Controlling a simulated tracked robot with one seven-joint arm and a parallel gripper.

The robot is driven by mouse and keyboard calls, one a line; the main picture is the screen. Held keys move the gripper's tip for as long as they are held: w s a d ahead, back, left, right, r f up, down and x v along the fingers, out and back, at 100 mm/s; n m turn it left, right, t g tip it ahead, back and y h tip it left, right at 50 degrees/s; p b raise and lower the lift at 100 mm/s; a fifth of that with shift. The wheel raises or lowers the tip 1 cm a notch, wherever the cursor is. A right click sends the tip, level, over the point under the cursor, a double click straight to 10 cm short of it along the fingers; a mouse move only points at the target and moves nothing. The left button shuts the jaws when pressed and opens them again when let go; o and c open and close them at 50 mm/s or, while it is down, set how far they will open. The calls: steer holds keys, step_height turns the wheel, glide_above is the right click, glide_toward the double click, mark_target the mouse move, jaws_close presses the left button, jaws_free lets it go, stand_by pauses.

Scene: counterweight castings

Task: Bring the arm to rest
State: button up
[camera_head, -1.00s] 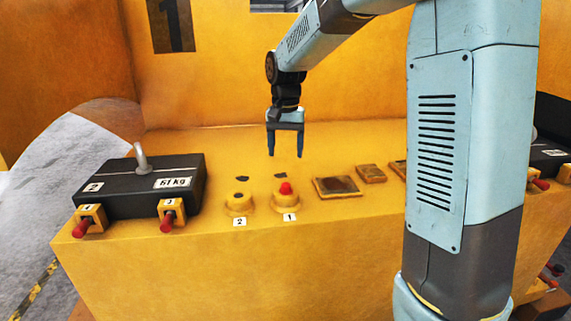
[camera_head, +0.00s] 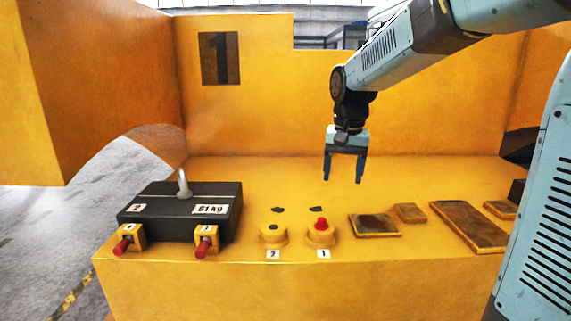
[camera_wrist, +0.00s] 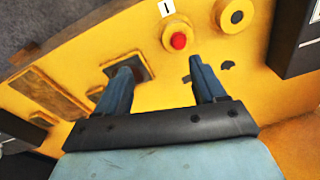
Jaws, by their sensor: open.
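My gripper (camera_head: 343,180) hangs open and empty above the yellow casting (camera_head: 200,290), with its fingers pointing down. It is clear of the surface, above and behind the round boss with a red top (camera_head: 320,226) labelled 1. In the wrist view, my gripper's two blue fingers (camera_wrist: 160,85) are spread apart with nothing between them. The red-topped boss (camera_wrist: 179,41) shows beyond them there. My arm reaches in from the upper right in the head view.
A black 61 kg block (camera_head: 170,220) with a grey lifting eye sits at left, with red-handled clamps (camera_head: 203,248) at its front. A second boss (camera_head: 273,235) labelled 2 stands beside boss 1. Brown flat plates (camera_head: 468,222) lie at right. A yellow wall (camera_head: 270,110) rises behind.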

steer(key=s+d+n+t, duration=0.1)
steer(key=s+d, duration=0.3)
steer(key=s, duration=0.7)
steer(key=s+d+n+t, duration=0.1)
steer(key=s+d+t, duration=0.2)
steer(key=s, duration=0.8)
steer(key=shift+d+r+n, duration=0.3)
steer(key=shift+d+r, duration=0.1)
steer(key=shift+d, duration=0.15)
